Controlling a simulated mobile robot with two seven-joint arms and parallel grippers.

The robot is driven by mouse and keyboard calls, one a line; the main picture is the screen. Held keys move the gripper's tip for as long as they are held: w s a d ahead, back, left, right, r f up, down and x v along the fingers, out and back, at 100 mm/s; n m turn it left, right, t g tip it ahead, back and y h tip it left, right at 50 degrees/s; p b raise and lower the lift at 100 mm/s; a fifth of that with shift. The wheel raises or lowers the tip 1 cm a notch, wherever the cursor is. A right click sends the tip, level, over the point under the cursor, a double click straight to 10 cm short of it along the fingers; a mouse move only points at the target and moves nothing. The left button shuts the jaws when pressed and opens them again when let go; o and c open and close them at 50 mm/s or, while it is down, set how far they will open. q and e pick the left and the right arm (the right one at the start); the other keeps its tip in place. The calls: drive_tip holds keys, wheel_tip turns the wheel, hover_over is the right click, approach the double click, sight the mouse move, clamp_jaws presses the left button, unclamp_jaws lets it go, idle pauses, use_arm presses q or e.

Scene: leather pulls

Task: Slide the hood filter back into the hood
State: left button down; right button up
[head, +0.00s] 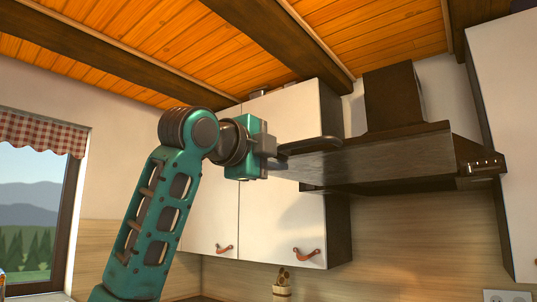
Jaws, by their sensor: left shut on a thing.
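The hood filter (325,166) is a flat grey panel with a dark bar handle on its left end. My left gripper (272,153) is shut on that handle end. The filter reaches to the right from the gripper towards the dark range hood (415,165). It overlaps the hood's left part in the head view, and I cannot tell how much of it is inside. The hood has a square chimney above and small knobs at its right end. My right gripper is not in view.
White wall cabinets (275,225) with leather pulls stand close behind my gripper and the filter. Another tall white cabinet (505,100) is right of the hood. Wooden beams cross the ceiling. A utensil pot (282,292) stands low below. A curtained window (35,205) is at left.

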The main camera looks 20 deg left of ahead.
use_arm(q)
drive_tip(key=shift+x, duration=1.8)
drive_tip(key=shift+d+r, duration=0.1)
drive_tip(key=shift+w+d, duration=0.25)
drive_tip(key=shift+w, duration=0.35)
idle(0.3)
drive_tip(key=shift+x, duration=1.2)
drive_tip(key=shift+x, duration=3.5)
drive_tip(key=shift+d, duration=0.2)
